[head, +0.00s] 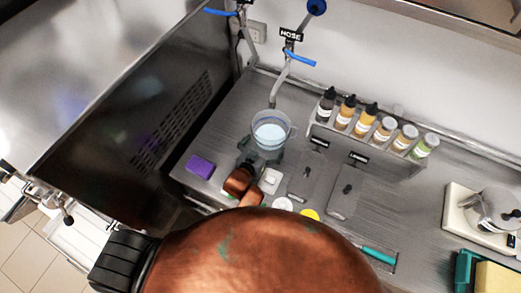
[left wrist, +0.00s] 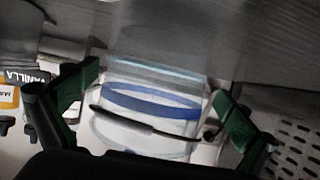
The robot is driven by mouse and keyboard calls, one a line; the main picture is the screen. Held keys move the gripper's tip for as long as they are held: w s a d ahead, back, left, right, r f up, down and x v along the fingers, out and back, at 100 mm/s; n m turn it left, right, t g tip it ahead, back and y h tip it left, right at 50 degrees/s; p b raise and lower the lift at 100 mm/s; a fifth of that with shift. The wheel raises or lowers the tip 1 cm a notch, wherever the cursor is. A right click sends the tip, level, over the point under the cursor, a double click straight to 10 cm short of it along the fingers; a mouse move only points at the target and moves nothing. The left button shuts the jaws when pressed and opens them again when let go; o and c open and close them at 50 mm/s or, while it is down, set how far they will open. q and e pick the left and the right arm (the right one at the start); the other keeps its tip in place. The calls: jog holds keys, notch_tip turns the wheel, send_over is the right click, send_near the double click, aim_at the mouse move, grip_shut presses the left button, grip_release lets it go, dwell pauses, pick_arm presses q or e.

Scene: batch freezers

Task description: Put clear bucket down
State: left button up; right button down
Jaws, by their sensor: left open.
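The clear bucket (head: 269,131) is a see-through round container with a pale blue inside, on the steel counter (head: 225,125) below the hose tap (head: 281,80). It looks upright; whether its base fully touches the counter is hard to see. My left gripper (head: 262,158) is at the bucket's near side, its fingers partly hidden by my wrist. In the left wrist view the bucket (left wrist: 150,103) shows a blue band and a thin dark handle. It lies between the spread green fingertips of my left gripper (left wrist: 155,108), with gaps beside it. My right gripper is out of view.
A rack of several flavour bottles (head: 365,150) stands right of the bucket. A purple sponge (head: 200,167) lies to the left. Two lidded wells (head: 343,197) are set in the counter. A metal pot (head: 495,210) stands far right.

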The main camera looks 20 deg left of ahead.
pick_arm(q)
jog(key=v, duration=0.6)
jog(key=shift+s+r, duration=0.15)
dwell(0.9)
